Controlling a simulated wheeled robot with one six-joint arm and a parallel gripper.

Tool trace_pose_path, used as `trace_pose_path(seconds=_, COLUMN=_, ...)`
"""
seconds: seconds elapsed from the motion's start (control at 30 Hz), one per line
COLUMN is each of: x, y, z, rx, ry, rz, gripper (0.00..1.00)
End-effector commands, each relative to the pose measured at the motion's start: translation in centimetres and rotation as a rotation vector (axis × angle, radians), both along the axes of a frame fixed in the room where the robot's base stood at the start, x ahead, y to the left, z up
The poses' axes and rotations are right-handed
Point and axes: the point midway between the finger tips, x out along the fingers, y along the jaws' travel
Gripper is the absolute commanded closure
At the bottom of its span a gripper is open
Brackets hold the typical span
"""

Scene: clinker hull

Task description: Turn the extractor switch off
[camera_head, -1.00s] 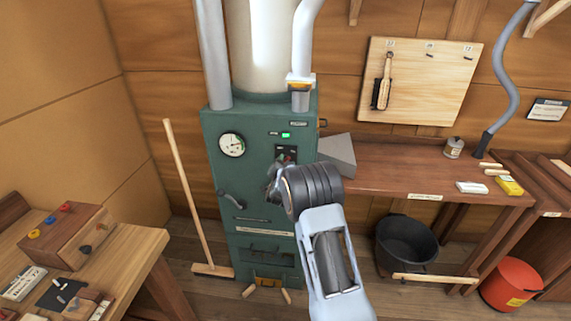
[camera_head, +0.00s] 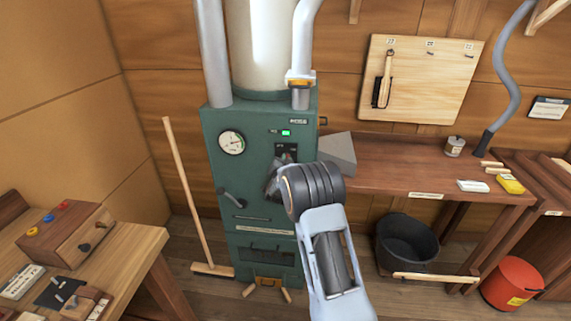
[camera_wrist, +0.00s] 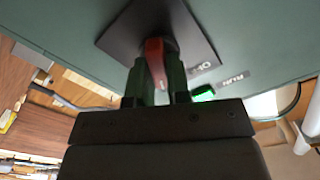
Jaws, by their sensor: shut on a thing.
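The extractor switch is a red lever (camera_wrist: 155,52) on a dark square plate (camera_wrist: 125,32) on the green cabinet front. In the wrist view my gripper (camera_wrist: 158,80) has a finger on each side of the lever and is shut on it. The plate carries a white marking, partly legible. A green lamp (camera_wrist: 204,93) beside a RUN label is lit; the lamp also shows in the head view (camera_head: 286,132). In the head view my gripper (camera_head: 275,183) is at the cabinet just below the dark plate (camera_head: 287,150), and the lever is hidden.
The green cabinet (camera_head: 225,180) has a gauge (camera_head: 231,143) and a black handle (camera_head: 230,198) to the left. A broom (camera_head: 184,195) leans beside it. A workbench (camera_head: 400,170) stands right, with a black bucket (camera_head: 406,240) below. A table (camera_head: 140,245) is at lower left.

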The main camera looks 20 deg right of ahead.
Motion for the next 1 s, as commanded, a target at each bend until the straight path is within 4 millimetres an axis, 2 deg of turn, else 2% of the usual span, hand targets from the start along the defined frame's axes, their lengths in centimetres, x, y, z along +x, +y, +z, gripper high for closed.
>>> trace_pose_path(seconds=0.7, x=0.14, y=0.26, z=-0.05, rx=-0.555, ry=0.313, rz=0.001, gripper=1.0)
trace_pose_path(seconds=1.0, x=0.19, y=0.33, z=0.01, rx=-0.732, ry=0.413, rz=0.002, gripper=1.0)
